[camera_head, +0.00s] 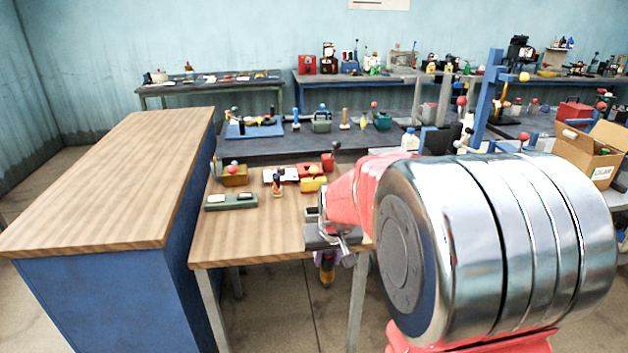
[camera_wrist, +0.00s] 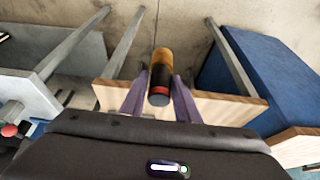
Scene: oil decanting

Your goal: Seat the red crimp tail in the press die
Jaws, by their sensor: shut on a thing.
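My gripper (camera_head: 330,254) is off the front edge of the near wooden table, in front of the tabletop and right of its middle. In the wrist view, its two purple-grey fingers (camera_wrist: 160,98) are shut on a cylinder (camera_wrist: 160,77) with a black end, a red band and an amber far part. The cylinder's amber end (camera_head: 327,275) hangs below the gripper in the head view. I cannot tell whether this is the red crimp tail. I cannot make out the press die for certain among the small items on the table.
A blue-sided wooden counter (camera_head: 110,180) stands left. A dark bench (camera_head: 300,147) stands behind. My arm hides the right side.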

